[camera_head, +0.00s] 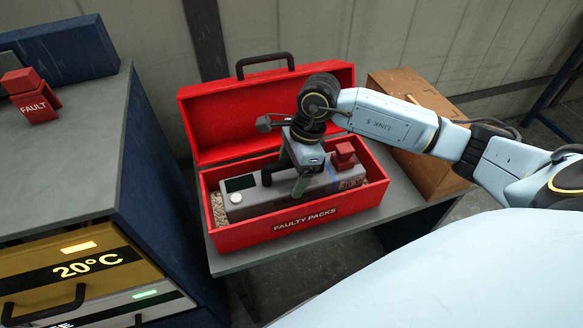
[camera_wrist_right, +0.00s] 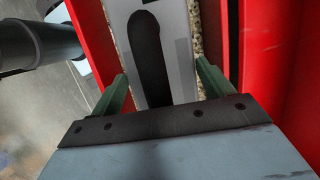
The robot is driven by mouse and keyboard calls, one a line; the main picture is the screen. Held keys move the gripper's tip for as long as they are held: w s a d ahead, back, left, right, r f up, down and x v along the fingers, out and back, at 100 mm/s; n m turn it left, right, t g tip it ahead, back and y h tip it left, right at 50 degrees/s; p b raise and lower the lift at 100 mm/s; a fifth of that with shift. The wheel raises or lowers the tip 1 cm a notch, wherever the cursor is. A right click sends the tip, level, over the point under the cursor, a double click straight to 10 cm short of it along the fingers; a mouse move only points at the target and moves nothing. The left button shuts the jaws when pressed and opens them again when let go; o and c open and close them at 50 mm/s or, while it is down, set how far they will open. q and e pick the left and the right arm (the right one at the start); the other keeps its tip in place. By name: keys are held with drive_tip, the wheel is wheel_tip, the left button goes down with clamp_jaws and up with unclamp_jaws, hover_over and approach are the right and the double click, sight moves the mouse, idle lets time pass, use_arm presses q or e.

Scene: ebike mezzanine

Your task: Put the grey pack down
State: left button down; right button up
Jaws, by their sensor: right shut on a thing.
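The grey pack (camera_head: 318,183) lies lengthwise inside the open red box labelled "FAULTY PACKS" (camera_head: 300,230). It has a dark screen and a round white button at its left end, and a black handle on top. My right gripper (camera_head: 284,180) is over the pack from above, shut on it near the handle. In the right wrist view the pack (camera_wrist_right: 180,50) lies between the green fingers, with red box walls on both sides. Pale granules show beside the pack; its underside is hidden. My left gripper is not in view.
The red box stands on a grey table (camera_head: 232,262), its lid raised at the back. A brown box (camera_head: 415,88) stands to its right. A red block (camera_head: 345,152) shows at the pack's right end.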

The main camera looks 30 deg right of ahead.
drive_tip(key=o, duration=1.6)
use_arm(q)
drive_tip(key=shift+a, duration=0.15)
use_arm(e)
drive_tip(key=o, duration=0.4)
drive_tip(key=shift+r, duration=0.1)
drive_tip(key=shift+d+r, duration=0.1)
drive_tip(key=shift+r, duration=0.25)
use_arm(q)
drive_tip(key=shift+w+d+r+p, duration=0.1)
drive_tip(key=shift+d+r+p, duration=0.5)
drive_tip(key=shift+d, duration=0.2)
use_arm(e)
drive_tip(key=v, duration=1.1)
drive_tip(key=shift+r, duration=0.2)
drive_tip(key=shift+f, duration=0.1)
